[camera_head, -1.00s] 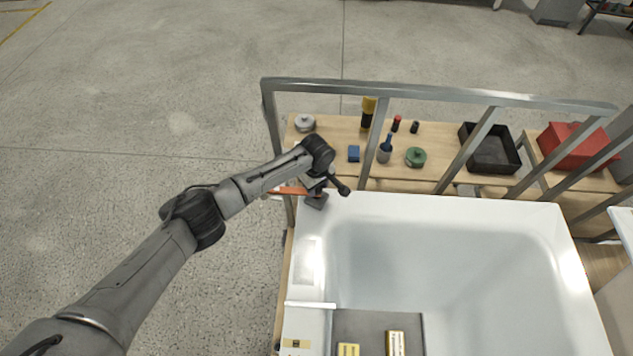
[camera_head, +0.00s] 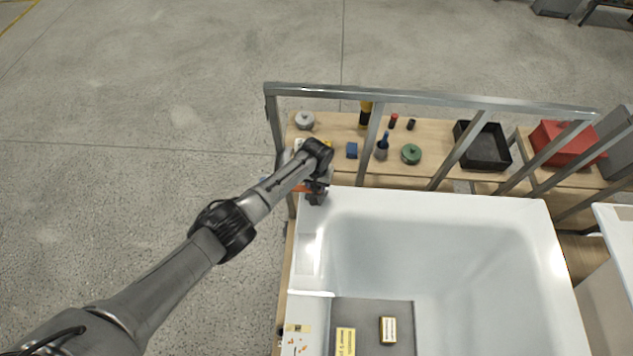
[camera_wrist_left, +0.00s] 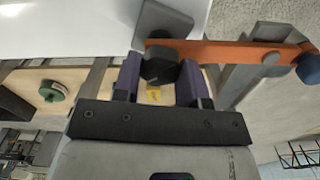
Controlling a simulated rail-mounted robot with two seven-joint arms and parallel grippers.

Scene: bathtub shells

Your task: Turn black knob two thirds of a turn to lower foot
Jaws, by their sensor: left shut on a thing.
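The black knob (camera_wrist_left: 160,62) sits at the left end of an orange bar (camera_wrist_left: 225,50), beside a grey pad (camera_wrist_left: 165,20) at the white tub shell's corner. My left gripper (camera_wrist_left: 160,84) is shut on the black knob, one purple-grey finger on each side. In the head view the left gripper (camera_head: 316,192) is at the tub's (camera_head: 440,205) back left corner, and my wrist mostly hides the knob and bar. I cannot make out the foot clearly. My right gripper is not in view.
A grey metal rail frame (camera_head: 430,98) stands behind the tub. On the wooden bench (camera_head: 335,125) are a blue block (camera_head: 352,151), a green round part (camera_head: 411,154), a black tray (camera_head: 483,148) and a red box (camera_head: 565,145). Open floor lies at left.

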